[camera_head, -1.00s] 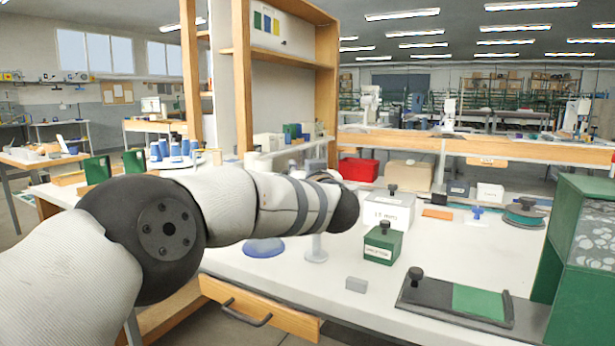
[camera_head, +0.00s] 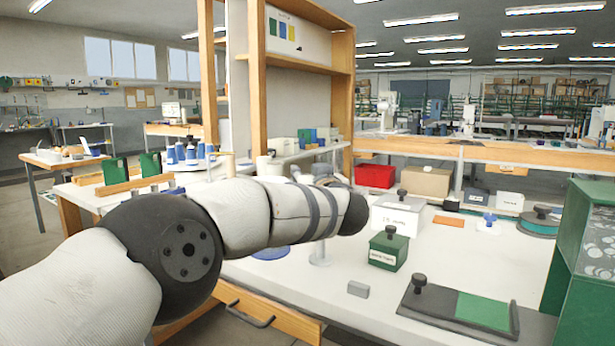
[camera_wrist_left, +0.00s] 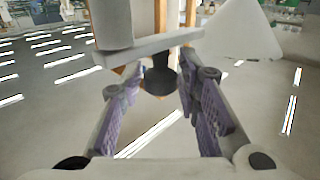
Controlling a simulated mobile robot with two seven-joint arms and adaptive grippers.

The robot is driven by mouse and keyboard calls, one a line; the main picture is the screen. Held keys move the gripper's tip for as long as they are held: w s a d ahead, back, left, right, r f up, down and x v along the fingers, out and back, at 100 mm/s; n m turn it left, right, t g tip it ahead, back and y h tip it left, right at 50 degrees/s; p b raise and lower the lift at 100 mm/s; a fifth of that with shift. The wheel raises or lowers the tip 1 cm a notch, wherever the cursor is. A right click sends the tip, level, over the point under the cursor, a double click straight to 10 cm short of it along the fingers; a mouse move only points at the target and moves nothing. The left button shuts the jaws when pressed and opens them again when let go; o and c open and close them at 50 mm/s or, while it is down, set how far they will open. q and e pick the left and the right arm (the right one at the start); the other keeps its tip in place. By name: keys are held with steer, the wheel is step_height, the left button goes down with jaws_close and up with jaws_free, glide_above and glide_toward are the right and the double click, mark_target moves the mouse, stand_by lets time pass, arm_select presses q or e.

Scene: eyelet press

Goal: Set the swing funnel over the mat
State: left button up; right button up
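A slim pale post on a round foot (camera_head: 320,256), seemingly the swing funnel's stand, rises behind my left arm. A round blue mat (camera_head: 271,252) lies left of it, partly covered by the arm. In the left wrist view a white cone, the funnel (camera_wrist_left: 240,32), is at upper right beside a pale bar (camera_wrist_left: 150,47) and a thick post (camera_wrist_left: 110,24). A black knob (camera_wrist_left: 161,82) hangs from the bar. My left gripper (camera_wrist_left: 160,88) is open, its fingers on either side of the knob; contact is unclear. In the head view my arm hides it. My right gripper is not in view.
A green box (camera_head: 388,250), a white box (camera_head: 398,215) and a small grey block (camera_head: 358,289) stand to the right. A black board with a green pad (camera_head: 484,309) lies at front right. A green cabinet (camera_head: 585,250) bounds the right. Free table lies between them.

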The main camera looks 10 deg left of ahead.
arm_select(q)
steer(key=shift+o, duration=0.3)
steer(key=shift+s+d+r, duration=0.1)
steer(key=shift+s+d, duration=0.05)
steer(key=shift+s, duration=0.1)
steer(key=v, duration=1.1)
steer(key=shift+s, duration=0.25)
